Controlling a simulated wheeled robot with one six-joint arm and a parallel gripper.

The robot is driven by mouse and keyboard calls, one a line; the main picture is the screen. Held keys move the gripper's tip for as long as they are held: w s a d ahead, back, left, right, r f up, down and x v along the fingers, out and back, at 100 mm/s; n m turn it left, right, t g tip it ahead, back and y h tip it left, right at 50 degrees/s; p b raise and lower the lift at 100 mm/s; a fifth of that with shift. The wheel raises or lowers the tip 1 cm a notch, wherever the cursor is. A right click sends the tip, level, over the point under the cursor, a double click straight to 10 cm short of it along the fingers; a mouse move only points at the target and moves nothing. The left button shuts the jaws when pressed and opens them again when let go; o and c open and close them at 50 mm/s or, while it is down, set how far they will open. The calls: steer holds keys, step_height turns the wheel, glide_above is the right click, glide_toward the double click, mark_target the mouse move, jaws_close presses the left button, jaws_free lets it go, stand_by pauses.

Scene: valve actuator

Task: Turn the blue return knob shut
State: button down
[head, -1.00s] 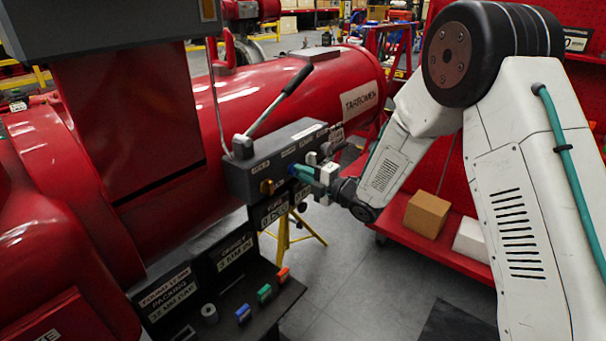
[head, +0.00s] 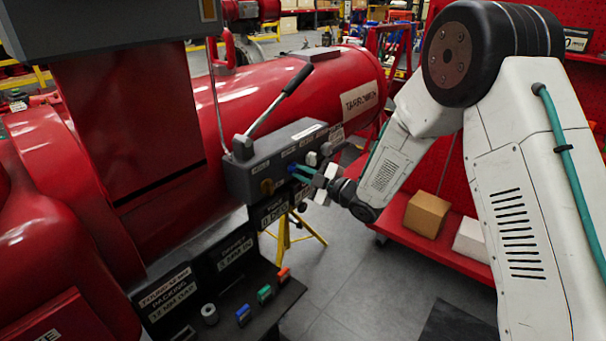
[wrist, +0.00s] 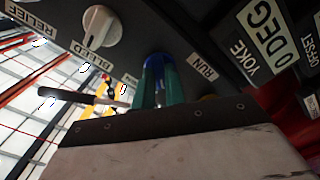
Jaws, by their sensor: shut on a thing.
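The blue return knob (head: 292,168) sits on the front face of the dark grey control block (head: 240,182). In the wrist view the blue knob (wrist: 158,62) shows between two teal fingers, beside the label RUN. My gripper (head: 299,174) reaches it from the right in the head view. Its fingers (wrist: 159,85) are shut on the knob, one on each side. The knob's pointer and exact angle are hidden by the fingers.
A white knob (wrist: 100,26) labelled BLEED is close beside the fingers. A brass-coloured knob (head: 267,187) is left of the blue one. A long black-handled lever (head: 280,99) rises from the block. Floor (head: 350,280) below is clear.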

steer(key=m, duration=0.4)
steer(key=shift+m, duration=2.9)
steer(key=shift+f, duration=0.1)
steer(key=c, duration=1.4)
jaws_free()
steer(key=shift+c, duration=0.2)
steer(key=shift+d, duration=0.1)
steer(key=v, duration=0.7)
steer(key=shift+s+d, duration=0.25)
